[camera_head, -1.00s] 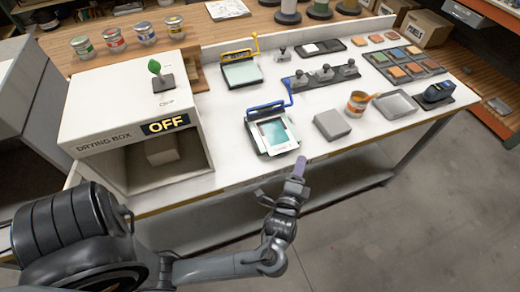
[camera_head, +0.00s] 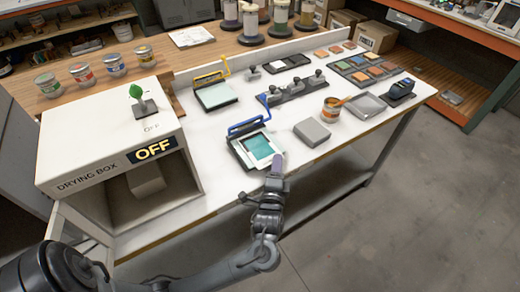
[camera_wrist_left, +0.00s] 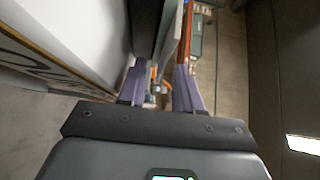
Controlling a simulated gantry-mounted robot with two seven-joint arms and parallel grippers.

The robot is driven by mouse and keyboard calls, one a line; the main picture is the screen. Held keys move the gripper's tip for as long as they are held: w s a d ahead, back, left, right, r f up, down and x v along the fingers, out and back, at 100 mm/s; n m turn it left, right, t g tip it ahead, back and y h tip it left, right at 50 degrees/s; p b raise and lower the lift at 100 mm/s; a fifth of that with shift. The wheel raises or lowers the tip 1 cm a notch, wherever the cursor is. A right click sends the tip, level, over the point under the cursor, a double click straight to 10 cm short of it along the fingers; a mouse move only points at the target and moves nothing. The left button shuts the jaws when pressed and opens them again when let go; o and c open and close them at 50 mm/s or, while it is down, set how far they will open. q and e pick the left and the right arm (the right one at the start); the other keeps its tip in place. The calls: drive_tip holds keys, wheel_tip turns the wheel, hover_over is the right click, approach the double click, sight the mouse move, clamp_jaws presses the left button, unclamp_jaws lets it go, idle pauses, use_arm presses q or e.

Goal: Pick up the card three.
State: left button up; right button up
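No card is clearly labelled three in these views, so I cannot tell which one it is. A white-bordered teal sheet (camera_head: 258,147) lies in the blue-handled printing frame (camera_head: 240,154) at the front edge of the white table. A pale green sheet (camera_head: 216,95) lies in the yellow-handled frame behind it. My left gripper (camera_head: 278,163) is just beside the front right corner of the blue-handled frame, at the table's front edge. My right gripper is not in view.
The drying box (camera_head: 110,165) reads OFF and stands left of the frames. A grey block (camera_head: 312,132), an orange-filled can (camera_head: 332,110) and a grey tray (camera_head: 366,106) stand to the right. Stampers (camera_head: 294,88) sit behind. Open floor lies in front.

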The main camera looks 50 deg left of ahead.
use_arm(q)
clamp_jaws()
drive_tip(key=shift+r, duration=0.15)
idle(0.4)
